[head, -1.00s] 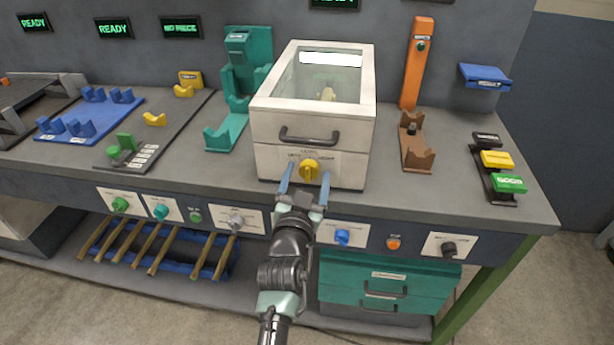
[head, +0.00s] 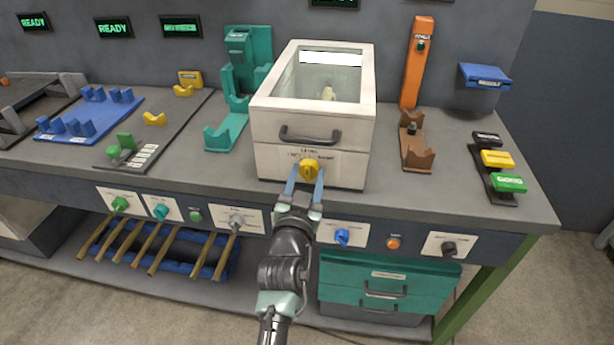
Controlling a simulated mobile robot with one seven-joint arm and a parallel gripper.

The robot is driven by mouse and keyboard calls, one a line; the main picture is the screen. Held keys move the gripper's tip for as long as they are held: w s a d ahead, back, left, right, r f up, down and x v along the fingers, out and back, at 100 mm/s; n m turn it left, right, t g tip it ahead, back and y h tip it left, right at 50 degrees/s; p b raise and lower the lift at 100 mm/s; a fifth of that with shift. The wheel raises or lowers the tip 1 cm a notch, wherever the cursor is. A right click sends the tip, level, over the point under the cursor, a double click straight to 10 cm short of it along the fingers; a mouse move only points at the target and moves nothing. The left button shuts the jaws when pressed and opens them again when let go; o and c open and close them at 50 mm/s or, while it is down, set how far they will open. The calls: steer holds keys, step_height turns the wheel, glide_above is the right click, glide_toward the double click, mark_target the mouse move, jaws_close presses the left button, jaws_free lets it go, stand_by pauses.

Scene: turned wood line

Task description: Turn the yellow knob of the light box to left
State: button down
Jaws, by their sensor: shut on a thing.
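The light box (head: 262,122) is a cream box with a clear window on top, standing on the grey bench. Its yellow knob (head: 308,168) sits low on the front face, under a dark handle (head: 310,136). A label with small text lies behind the knob; I cannot read it clearly. My gripper (head: 306,179) reaches up from the front with its two blue fingers on either side of the knob, shut on it. The fingers hide the knob's lower sides. A small pale object (head: 328,93) is inside the box.
A teal stand (head: 238,80) is left of the box, and a brown cradle (head: 416,150) with an orange post (head: 417,62) is right of it. Yellow and green buttons (head: 508,183) are at the bench's right. Other knobs, such as a blue one (head: 342,237), line the front panel.

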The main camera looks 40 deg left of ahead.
steer(key=shift+n, duration=0.4)
steer(key=shift+n+b, duration=0.35)
steer(key=shift+n, duration=1.75)
steer(key=shift+s+a+f+n, duration=0.1)
steer(key=shift+n, duration=2.3)
steer(key=shift+c, duration=1.5)
jaws_free()
steer(key=p+v, duration=0.2)
steer(key=v, duration=1.1)
